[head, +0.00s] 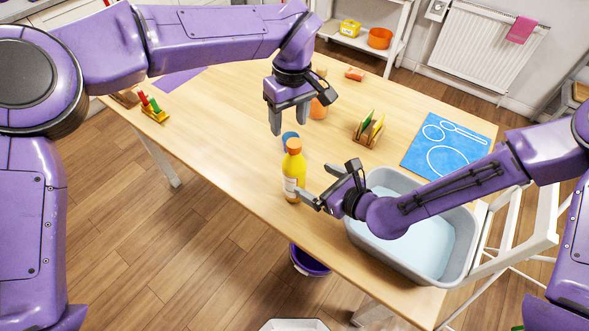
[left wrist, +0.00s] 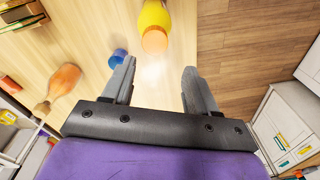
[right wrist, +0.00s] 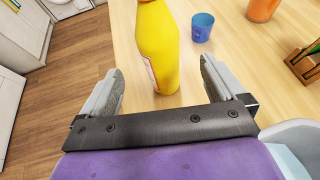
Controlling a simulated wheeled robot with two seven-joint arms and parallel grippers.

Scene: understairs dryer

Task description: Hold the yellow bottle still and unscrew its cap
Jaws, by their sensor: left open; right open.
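The yellow bottle (head: 294,175) stands upright on the table near its front edge, with an orange cap (head: 294,146) on top. My left gripper (head: 289,118) is open, pointing down above and behind the bottle; in the left wrist view the cap (left wrist: 154,41) lies beyond the fingertips (left wrist: 159,70), apart from them. My right gripper (head: 304,182) is open and low at the bottle's right side. In the right wrist view the bottle (right wrist: 158,45) stands between and just beyond the fingers (right wrist: 162,75); contact cannot be told. The cap is outside that view.
A blue cup (head: 288,136) stands just behind the bottle, with an orange vase (head: 318,108) farther back. A grey basin (head: 458,240) sits right, under my right arm. A wooden rack (head: 369,132) and a blue mat (head: 447,146) lie beyond.

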